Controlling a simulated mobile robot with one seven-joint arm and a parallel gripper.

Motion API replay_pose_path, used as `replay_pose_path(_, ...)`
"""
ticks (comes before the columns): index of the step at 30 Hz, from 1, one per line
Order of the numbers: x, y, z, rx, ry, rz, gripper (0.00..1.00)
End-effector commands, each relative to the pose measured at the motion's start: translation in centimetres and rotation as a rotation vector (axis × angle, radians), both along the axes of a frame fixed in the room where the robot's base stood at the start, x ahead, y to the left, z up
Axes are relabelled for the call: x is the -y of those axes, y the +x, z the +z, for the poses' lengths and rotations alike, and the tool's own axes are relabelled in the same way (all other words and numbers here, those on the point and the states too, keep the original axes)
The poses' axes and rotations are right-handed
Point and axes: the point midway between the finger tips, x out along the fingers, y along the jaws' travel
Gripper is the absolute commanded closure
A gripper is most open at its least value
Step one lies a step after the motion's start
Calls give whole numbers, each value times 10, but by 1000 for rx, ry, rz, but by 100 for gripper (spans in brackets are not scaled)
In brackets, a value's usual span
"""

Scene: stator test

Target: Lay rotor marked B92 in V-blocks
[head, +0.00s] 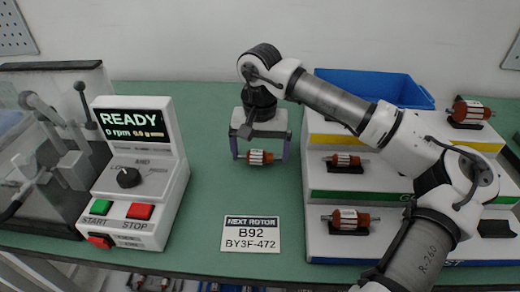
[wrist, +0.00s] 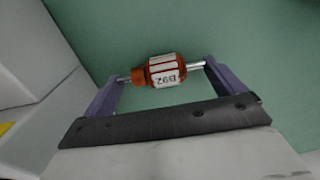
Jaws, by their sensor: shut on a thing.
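The rotor marked B92 (wrist: 160,72) has an orange-brown body, a white label and a steel shaft. My gripper (wrist: 160,82) is shut on it, with one purple finger at each end of the shaft. In the head view the rotor (head: 259,157) hangs between the fingers of my gripper (head: 260,150), over the green bench, with its shaft roughly level. The test machine (head: 55,150) stands at the far left under a clear cover, with grey fixtures inside. I cannot make out the V-blocks clearly there.
The control box (head: 140,165) reads READY, 0 rpm. A card (head: 250,233) reads NEXT ROTOR B92, BY3F-472. A stepped rack (head: 375,180) at right holds several other rotors, with a blue bin (head: 370,85) behind. The bench (head: 205,190) between box and rack is mostly clear.

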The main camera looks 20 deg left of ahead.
Motion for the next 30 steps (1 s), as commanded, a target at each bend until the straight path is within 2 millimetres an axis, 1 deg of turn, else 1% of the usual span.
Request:
replay_pose_path(2, 0, 0, -3, 0, 0, 0, 36)
replay_pose_path(3, 0, 0, -4, 0, 0, 0, 4)
replay_pose_path(4, 0, 0, -3, 0, 0, 0, 0)
replay_pose_path(11, 0, 0, -2, 0, 0, 0, 0)
replay_pose_path(15, 0, 0, 6, 1, 0, -1, 0)
replay_pose_path(17, 0, 1, 16, 3, -1, -1, 0)
replay_pose_path(24, 0, 1, 68, 3, 0, -1, 0)
replay_pose_path(27, 0, 1, 88, 3, 0, -1, 0)
replay_pose_path(30, 0, 0, 104, 2, -1, -1, 0)
